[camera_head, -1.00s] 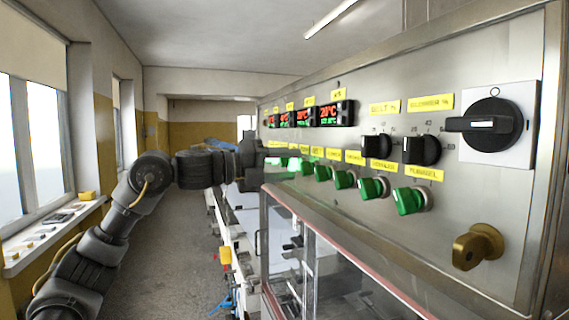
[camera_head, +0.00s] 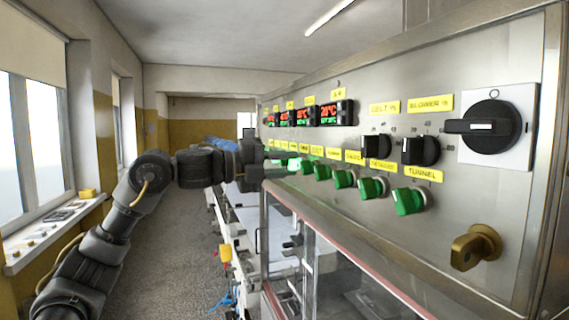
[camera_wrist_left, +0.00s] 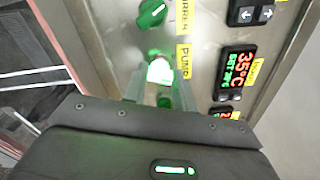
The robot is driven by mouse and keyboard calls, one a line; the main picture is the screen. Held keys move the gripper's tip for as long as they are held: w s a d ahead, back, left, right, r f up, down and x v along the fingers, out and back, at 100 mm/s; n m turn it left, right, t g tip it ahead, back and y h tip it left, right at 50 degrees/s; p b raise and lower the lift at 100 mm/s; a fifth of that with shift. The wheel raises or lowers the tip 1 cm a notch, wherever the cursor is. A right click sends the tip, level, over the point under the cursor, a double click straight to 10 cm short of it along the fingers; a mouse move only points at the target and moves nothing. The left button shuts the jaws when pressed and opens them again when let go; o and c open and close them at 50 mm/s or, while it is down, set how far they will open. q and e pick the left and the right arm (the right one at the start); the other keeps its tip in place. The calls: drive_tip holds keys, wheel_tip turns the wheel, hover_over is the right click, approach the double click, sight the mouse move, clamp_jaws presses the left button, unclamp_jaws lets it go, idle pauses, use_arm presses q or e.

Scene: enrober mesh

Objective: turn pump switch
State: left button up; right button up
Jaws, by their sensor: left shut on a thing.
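The pump switch (camera_wrist_left: 160,72) is a brightly lit green knob beside the yellow PUMP label (camera_wrist_left: 183,61) in the left wrist view. My left gripper (camera_wrist_left: 160,86) is shut on this knob, with one finger on each side of it. In the head view my left gripper (camera_head: 283,164) reaches the far end of the row of green switches on the steel panel. The arm and gripper hide much of that end of the row, and the knob's exact angle is hard to tell. My right gripper is not in view.
More green switches, such as the tunnel switch (camera_head: 408,200), line the steel panel (camera_head: 465,200). Black knobs, a large black rotary switch (camera_head: 491,126) and a brass-coloured handle (camera_head: 476,247) are nearer. Red-green displays (camera_head: 328,113) sit above. A conveyor runs below; the floor (camera_head: 170,255) is clear at left.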

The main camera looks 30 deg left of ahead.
use_arm(q)
drive_tip(key=n+p, duration=0.1)
drive_tip(key=n, duration=0.4)
drive_tip(key=shift+n+p, duration=0.75)
drive_tip(key=shift+n, duration=1.65)
drive_tip(key=o, duration=1)
